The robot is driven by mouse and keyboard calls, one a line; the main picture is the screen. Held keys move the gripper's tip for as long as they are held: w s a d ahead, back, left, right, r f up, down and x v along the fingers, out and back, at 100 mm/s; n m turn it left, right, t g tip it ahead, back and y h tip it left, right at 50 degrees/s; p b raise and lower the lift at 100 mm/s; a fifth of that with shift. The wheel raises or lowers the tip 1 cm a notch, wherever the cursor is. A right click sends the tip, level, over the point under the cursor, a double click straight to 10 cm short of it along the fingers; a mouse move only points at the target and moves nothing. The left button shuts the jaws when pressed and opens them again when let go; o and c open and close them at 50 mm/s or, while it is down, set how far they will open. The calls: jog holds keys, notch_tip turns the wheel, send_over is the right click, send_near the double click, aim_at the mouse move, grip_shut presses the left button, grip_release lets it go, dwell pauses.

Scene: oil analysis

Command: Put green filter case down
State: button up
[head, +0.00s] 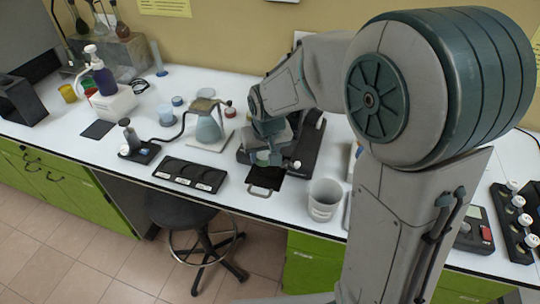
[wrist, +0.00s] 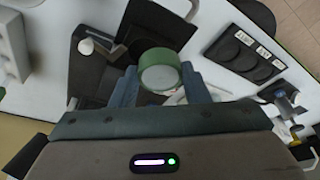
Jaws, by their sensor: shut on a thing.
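The green filter case (wrist: 160,68) is a round green ring with a pale face. In the wrist view it sits between the two fingers of my gripper (wrist: 160,82), which is shut on it. In the head view my gripper (head: 268,147) is low over the white bench, and a bit of the green case (head: 263,158) shows beneath it. A black plate with a handle (head: 266,177) lies just below the case in that view. I cannot tell whether the case touches anything below it.
A black tray with three labelled recesses (head: 189,174) lies to the left, and also shows in the wrist view (wrist: 246,54). A grey beaker (head: 324,199) stands right of the plate. A flask (head: 207,128) and a black device (head: 306,150) flank my gripper. A stool (head: 184,209) stands before the bench.

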aim_at(270, 168)
jog(key=w, duration=0.1)
jog(key=w+d+f, duration=0.1)
jog(key=w+f+p, duration=0.1)
jog(key=w, duration=0.1)
jog(key=shift+d+f, duration=0.25)
jog(key=shift+d, duration=0.1)
notch_tip(270, 168, down, 4)
jog(key=shift+f+p, duration=0.1)
jog(key=shift+p, duration=0.4)
